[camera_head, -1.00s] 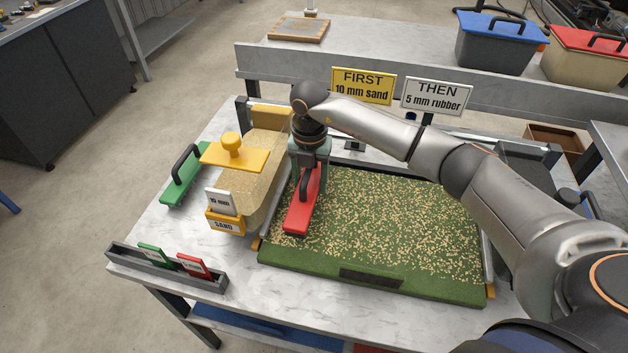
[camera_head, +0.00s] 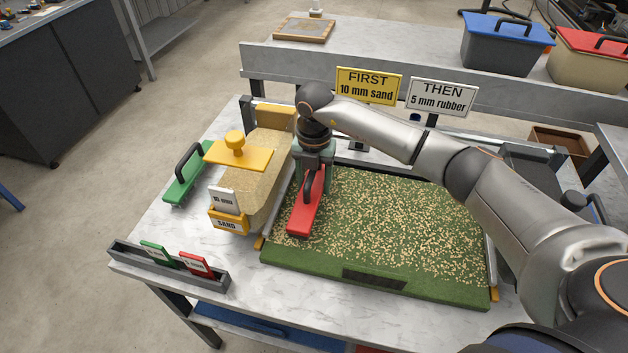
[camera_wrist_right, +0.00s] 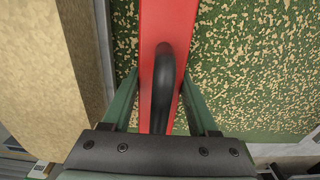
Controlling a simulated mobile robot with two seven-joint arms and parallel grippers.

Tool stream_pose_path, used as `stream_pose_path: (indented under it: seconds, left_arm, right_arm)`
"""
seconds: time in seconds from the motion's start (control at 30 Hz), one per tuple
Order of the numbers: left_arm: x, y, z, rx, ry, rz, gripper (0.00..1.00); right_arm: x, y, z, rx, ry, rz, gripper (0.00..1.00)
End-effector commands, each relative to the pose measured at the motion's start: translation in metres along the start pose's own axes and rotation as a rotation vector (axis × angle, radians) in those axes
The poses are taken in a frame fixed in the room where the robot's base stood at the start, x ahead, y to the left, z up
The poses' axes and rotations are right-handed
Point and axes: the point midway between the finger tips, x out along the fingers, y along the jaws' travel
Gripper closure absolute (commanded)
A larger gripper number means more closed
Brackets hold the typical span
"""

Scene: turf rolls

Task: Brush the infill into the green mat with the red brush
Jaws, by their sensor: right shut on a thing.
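The green mat (camera_head: 370,225) lies on the table with tan infill scattered over most of its top. The red brush (camera_head: 304,212) is at the mat's left side, long and lying lengthwise front to back. My right gripper (camera_head: 318,172) is shut on the black handle of the red brush. In the right wrist view the red brush (camera_wrist_right: 166,30) runs between the two green fingers of the gripper (camera_wrist_right: 162,95), and mat shows on both sides of it. The brush's underside is hidden, so contact with the mat cannot be made out. My left gripper is not in view.
The sand hopper (camera_head: 250,185) with its yellow lid stands just left of the mat. A green brush (camera_head: 186,178) lies beyond it. A grey card holder (camera_head: 170,268) is at the front left. Signs (camera_head: 369,86) stand behind the mat.

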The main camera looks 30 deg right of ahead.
Motion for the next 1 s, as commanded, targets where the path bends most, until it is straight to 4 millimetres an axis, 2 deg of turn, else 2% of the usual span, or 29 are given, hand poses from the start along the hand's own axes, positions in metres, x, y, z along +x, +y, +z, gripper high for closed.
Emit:
stream_pose_path:
  seconds: [1.0]
  left_arm:
    - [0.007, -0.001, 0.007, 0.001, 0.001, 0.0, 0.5]
  right_arm:
    - [0.015, 0.0, 0.0, -0.001, 0.0, 0.001, 1.0]
